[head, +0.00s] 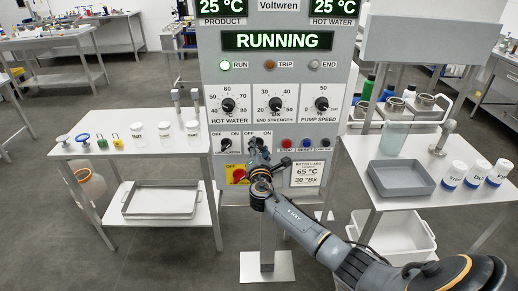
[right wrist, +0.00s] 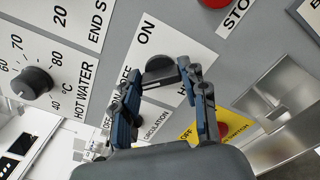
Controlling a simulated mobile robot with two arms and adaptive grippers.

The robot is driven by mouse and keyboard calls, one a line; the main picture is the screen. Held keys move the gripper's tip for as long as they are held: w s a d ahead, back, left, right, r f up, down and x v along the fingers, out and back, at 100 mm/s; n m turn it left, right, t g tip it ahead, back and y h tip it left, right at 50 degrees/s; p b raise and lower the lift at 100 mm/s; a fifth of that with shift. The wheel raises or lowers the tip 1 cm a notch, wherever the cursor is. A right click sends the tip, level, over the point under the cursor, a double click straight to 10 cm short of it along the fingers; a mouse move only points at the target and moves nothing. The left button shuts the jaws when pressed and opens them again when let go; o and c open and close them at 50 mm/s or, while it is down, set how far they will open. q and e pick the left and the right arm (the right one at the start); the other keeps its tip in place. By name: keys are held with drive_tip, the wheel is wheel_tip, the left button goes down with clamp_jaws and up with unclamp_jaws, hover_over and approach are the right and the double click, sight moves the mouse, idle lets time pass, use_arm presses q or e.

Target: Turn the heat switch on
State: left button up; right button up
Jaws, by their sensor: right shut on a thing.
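The heat switch is a dark knob (right wrist: 158,70) on the grey control panel, seen in the right wrist view with an ON label above it and a partly covered label beside it. My right gripper (right wrist: 162,84) has its two fingers on either side of this knob and is shut on it. In the head view my right gripper (head: 260,165) reaches the panel's lower middle and hides most of the switch. Which way the knob points is hard to tell. My left gripper is not in view.
The circulation switch (head: 225,143) sits just left of the heat switch. A red-on-yellow main switch (head: 238,174) lies below, and red stop (head: 286,143) and blue reset buttons are to the right.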

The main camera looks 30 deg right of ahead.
drive_tip(key=shift+f+m+b, duration=0.25)
drive_tip(key=shift+m+b, duration=0.75)
drive_tip(key=shift+b, duration=0.15)
drive_tip(key=m+b, duration=0.2)
drive_tip(key=shift+m+b, duration=0.3)
drive_tip(key=m+b, duration=0.3)
drive_tip(key=m, duration=0.1)
drive_tip(key=shift+f+m+b, duration=0.1)
drive_tip(key=shift+m+b, duration=0.2)
drive_tip(key=shift+b, duration=0.1)
drive_tip(key=m+b, duration=0.3)
drive_tip(key=m, duration=0.1)
drive_tip(key=m+b, duration=0.2)
drive_tip(key=m, duration=0.2)
drive_tip(key=shift+m, duration=0.5)
drive_tip(key=o, duration=1.1)
drive_tip(key=shift+o, duration=0.2)
